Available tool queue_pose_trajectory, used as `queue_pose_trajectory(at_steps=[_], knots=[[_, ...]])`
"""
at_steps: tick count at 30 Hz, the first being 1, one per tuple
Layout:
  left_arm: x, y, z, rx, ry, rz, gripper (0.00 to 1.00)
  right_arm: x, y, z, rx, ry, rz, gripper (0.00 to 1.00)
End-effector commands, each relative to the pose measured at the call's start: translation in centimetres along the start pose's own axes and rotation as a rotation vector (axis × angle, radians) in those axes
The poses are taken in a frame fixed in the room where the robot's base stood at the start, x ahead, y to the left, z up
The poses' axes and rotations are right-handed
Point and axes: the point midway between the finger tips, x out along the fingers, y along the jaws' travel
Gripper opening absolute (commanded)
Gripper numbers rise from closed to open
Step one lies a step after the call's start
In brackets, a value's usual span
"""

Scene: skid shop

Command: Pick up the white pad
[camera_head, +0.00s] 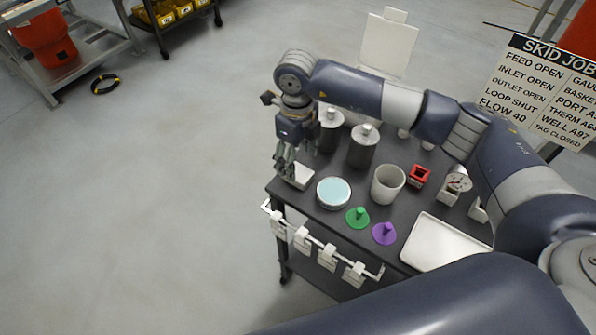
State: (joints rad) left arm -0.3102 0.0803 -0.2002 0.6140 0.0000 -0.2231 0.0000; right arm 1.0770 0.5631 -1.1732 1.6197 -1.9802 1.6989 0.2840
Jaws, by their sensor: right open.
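The white pad (301,177) is a small pale block at the left corner of the dark cart top (314,218). My right gripper (284,167) points down at the pad's left side, close to it, with its fingers partly in front of it. The gripper is open and appears empty. I cannot tell whether the fingers touch the pad. My left gripper is not in view.
Close by stand a round dish with a pale blue top (334,191), grey canisters (362,151) and a white cup (387,185). Green (358,218) and purple (384,234) knobbed discs and a white tray (440,243) lie nearer. Open floor lies left.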

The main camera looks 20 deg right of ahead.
Motion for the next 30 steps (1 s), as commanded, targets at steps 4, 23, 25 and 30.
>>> queue_pose_trajectory(at_steps=[4, 23, 25, 30], knots=[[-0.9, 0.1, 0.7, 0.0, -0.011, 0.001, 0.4, 1.1, 0.1, -0.2, 0.0, 0.004, 0.002, 0.65], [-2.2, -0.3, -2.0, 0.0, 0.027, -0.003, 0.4, 5.5, 0.1, -0.3, 0.0, -0.001, 0.0, 0.51], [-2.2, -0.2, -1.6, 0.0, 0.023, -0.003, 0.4, 5.5, 0.0, -0.3, 0.0, -0.001, 0.0, 0.36], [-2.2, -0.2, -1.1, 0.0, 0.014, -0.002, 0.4, 5.5, 0.0, -0.4, 0.0, -0.001, 0.0, 0.25]])
